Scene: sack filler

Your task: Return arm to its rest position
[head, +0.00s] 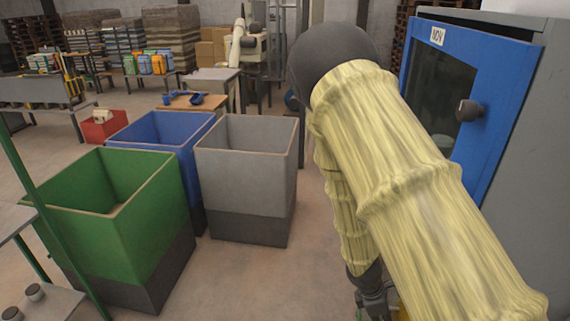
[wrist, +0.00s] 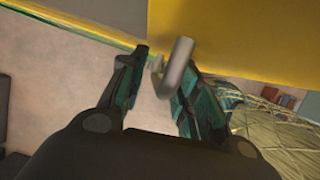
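My arm, in a pale yellow ribbed sleeve, fills the right half of the head view and bends down at a dark joint. My gripper (head: 374,298) hangs low at the bottom edge, partly hidden by the arm. In the wrist view my gripper (wrist: 158,66) has its two dark and teal fingers apart, with floor showing between them. A grey hooked handle (wrist: 182,62) on a yellow panel (wrist: 235,38) is very close to the fingertips. I cannot tell whether it touches the right finger. I see no object gripped.
A blue cabinet door (head: 483,70) with a dark knob stands close right of my arm. A grey bin (head: 245,170), a blue bin (head: 160,130) and a green bin (head: 115,235) stand left. Open floor lies between the grey bin and my arm.

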